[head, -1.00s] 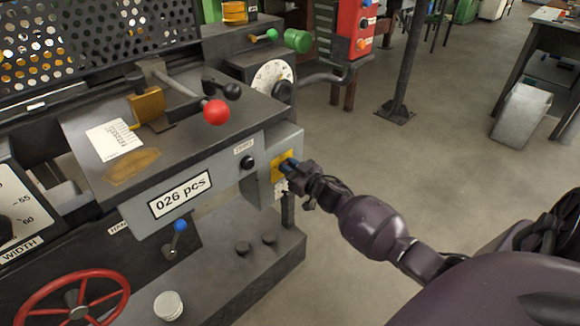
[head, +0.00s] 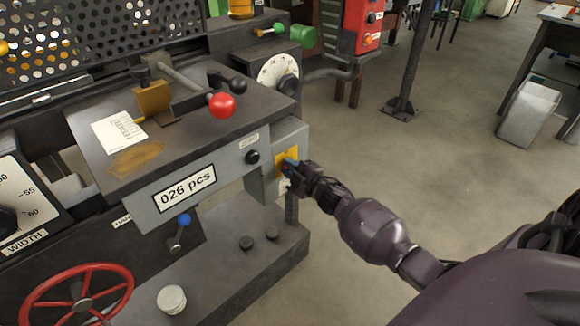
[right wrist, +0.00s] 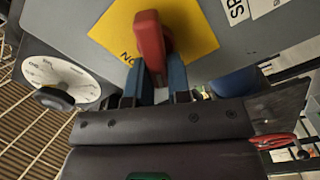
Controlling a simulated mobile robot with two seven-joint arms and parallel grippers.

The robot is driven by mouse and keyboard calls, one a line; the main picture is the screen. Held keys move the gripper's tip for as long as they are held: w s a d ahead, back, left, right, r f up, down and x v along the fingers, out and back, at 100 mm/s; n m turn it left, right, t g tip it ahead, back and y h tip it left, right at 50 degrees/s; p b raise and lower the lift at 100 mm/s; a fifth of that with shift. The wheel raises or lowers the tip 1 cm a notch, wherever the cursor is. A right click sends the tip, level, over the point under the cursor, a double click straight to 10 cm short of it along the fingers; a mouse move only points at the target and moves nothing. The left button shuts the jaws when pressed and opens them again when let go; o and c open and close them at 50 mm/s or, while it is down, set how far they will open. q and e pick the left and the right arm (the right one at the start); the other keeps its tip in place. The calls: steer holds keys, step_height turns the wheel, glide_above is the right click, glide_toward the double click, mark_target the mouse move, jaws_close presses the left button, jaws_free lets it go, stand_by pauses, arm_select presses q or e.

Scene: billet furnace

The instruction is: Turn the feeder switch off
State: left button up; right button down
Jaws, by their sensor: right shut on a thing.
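The feeder switch has a red handle (right wrist: 150,45) on a yellow plate (right wrist: 190,25), on the end face of the grey machine box. In the head view the yellow plate (head: 291,153) shows beside my right gripper (head: 288,170), which covers most of the switch. In the right wrist view the blue fingers of my right gripper (right wrist: 160,82) sit on both sides of the red handle, shut on it. Part of the lettering on the plate shows; the rest is hidden. My left gripper is not in view.
The grey box carries a "026 pcs" display (head: 185,187) and a black knob (head: 252,157). A red ball lever (head: 222,105) and a white dial (head: 278,72) are above. A red handwheel (head: 78,297) is lower left. Open floor lies to the right.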

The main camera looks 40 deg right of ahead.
arm_select(q)
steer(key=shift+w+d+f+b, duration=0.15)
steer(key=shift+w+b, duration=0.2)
steer(key=shift+b, duration=0.25)
arm_select(e)
steer(key=n, duration=0.2)
steer(key=f+n, duration=0.1)
steer(key=n, duration=0.2)
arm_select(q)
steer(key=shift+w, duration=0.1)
arm_select(e)
steer(key=shift+n, duration=0.4)
steer(key=c, duration=1.1)
jaws_free()
steer(key=shift+o, duration=0.2)
arm_select(q)
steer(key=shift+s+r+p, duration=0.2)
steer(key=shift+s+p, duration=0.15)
steer(key=shift+p, duration=0.45)
arm_select(e)
steer(key=s, duration=1.1)
steer(key=shift+d, duration=0.35)
